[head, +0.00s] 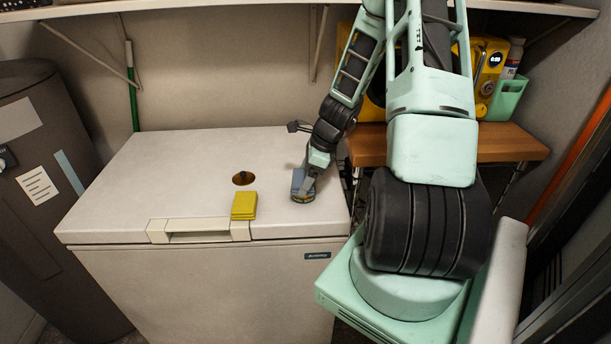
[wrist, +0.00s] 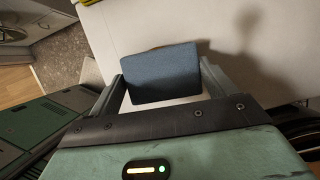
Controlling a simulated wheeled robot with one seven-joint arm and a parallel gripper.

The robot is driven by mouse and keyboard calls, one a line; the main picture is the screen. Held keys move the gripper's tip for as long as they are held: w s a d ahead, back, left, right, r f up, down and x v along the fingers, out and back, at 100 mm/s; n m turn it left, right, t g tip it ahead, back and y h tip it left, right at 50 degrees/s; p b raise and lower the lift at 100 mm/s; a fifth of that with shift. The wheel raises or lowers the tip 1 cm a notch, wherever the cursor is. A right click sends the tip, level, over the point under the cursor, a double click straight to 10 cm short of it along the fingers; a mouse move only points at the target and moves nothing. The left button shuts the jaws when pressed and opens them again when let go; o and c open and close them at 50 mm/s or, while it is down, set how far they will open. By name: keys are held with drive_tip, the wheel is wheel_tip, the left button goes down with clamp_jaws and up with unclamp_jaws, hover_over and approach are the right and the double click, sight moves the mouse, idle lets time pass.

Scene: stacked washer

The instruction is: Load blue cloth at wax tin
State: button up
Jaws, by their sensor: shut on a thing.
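The blue cloth (head: 298,180) is a folded block near the right front of the white freezer lid. My gripper (head: 305,174) is shut on it from above; the wrist view shows the cloth (wrist: 160,75) between my two fingers (wrist: 162,84). A brassy round rim, apparently the wax tin (head: 302,198), shows just under the cloth's front edge. A thin brown edge also shows behind the cloth in the wrist view. The cloth hides most of this tin, and I cannot tell whether they touch.
A dark amber round patch (head: 243,178) and a yellow folded cloth (head: 244,206) lie left of my gripper on the freezer lid (head: 160,170). A wooden bench (head: 500,143) with a yellow appliance stands right. A shelf hangs above. The lid's left side is clear.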

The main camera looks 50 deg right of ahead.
drive_tip(key=shift+f+b, duration=0.4)
drive_tip(key=shift+f, duration=0.2)
idle(1.2)
drive_tip(key=shift+r+p, duration=3.15)
drive_tip(key=shift+r, duration=0.45)
